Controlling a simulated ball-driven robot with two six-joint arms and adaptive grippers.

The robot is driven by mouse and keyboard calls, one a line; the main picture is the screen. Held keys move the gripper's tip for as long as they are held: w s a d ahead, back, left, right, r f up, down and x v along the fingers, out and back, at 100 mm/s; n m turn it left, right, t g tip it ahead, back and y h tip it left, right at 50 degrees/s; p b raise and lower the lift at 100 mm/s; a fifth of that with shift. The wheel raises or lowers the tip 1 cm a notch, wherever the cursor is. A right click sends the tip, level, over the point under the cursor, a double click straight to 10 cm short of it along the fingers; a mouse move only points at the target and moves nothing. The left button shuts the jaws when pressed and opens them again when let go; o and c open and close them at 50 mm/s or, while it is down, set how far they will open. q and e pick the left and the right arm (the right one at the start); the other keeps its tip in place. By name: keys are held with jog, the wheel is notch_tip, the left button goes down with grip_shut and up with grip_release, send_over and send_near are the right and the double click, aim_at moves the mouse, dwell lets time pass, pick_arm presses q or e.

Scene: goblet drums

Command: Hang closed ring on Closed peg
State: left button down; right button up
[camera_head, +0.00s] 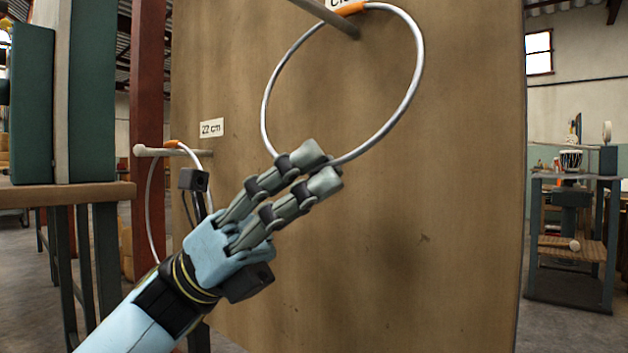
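A large silvery ring with an orange band, the closed ring (418,62), is at the top of the wooden board, its plane tilted. A grey peg (322,14) juts from the board under a label, cut by the top edge, that starts "Clo". The peg crosses the ring's upper left, and its base shows inside the ring's outline; whether the ring rests on it I cannot tell. My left gripper (321,164) is at the ring's lower edge, its two fingers close together with the ring running between them. The fingers hide part of the ring. My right gripper is not in view.
The wooden board (440,220) fills the middle. A bench (70,193) stands at far left, a shelf unit (575,185) with a small drum at far right.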

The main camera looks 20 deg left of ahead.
pick_arm(q)
jog(key=s+a+p, duration=0.2)
jog(key=s+a, duration=0.1)
jog(key=s, duration=0.6)
jog(key=shift+r+p, duration=0.2)
jog(key=shift+p, duration=0.15)
jog(key=shift+a+g, duration=0.1)
jog(key=shift+g, duration=0.2)
